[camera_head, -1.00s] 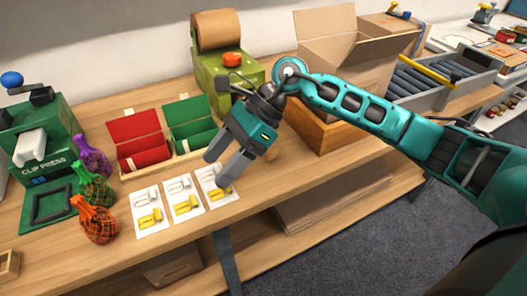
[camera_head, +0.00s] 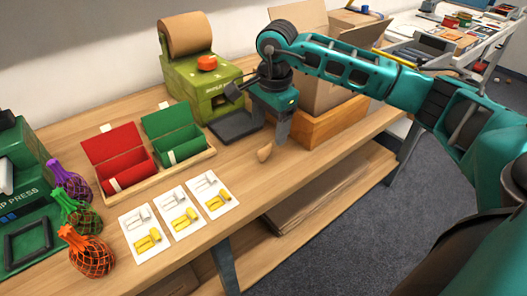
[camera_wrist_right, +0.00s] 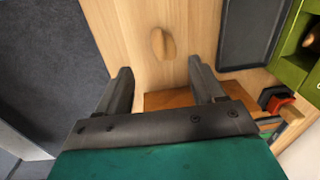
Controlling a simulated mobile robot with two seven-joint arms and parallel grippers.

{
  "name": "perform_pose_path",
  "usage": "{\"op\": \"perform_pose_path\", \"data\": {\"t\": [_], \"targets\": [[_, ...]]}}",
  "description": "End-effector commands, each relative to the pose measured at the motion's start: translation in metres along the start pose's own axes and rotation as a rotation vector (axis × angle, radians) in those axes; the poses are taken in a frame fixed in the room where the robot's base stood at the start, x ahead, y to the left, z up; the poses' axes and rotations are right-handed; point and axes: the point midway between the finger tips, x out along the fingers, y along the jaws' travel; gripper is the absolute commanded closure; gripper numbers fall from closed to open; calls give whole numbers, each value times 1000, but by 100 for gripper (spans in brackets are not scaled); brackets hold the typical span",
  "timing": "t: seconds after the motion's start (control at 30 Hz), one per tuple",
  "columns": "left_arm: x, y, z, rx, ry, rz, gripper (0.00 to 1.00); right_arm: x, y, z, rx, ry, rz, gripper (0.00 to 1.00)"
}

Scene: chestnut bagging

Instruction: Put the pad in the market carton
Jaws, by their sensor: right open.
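A small tan, creased, oblong piece (camera_head: 264,153), which may be the pad, lies on the bench near its front edge. It also shows in the right wrist view (camera_wrist_right: 158,43), beyond the fingertips. The open cardboard carton (camera_head: 312,92), which looks like the market carton, stands behind my right arm in a wooden surround (camera_head: 335,123). My arm hides part of it. My right gripper (camera_head: 280,134) is open and empty, pointing down beside the wooden surround. It is right of the tan piece and apart from it. My left gripper is not in view.
A green machine (camera_head: 188,88) with a brown paper roll (camera_head: 185,32) has a dark tray (camera_head: 236,125) in front. Red and green bins (camera_head: 185,172), white cards (camera_head: 182,210) and several netted bags (camera_head: 88,255) occupy the left. Bare bench surrounds the tan piece.

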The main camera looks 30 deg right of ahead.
Motion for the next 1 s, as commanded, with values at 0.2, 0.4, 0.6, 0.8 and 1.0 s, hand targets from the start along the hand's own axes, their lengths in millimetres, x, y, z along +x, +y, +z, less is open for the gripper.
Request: {"op": "perform_pose_path", "data": {"t": [0.2, 0.4, 0.6, 0.8, 1.0], "targets": [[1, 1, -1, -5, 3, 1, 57, 19, 0, 1, -1, -1, 0, 32], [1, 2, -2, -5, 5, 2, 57, 37, -4, 3, -1, -2, 2, 32], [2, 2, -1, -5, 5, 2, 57, 67, -7, 5, -1, -3, 2, 32], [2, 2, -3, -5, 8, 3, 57, 71, -8, 4, -1, -1, -1, 32], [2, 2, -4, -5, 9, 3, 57, 70, -8, 4, -1, -1, -1, 45]]}}
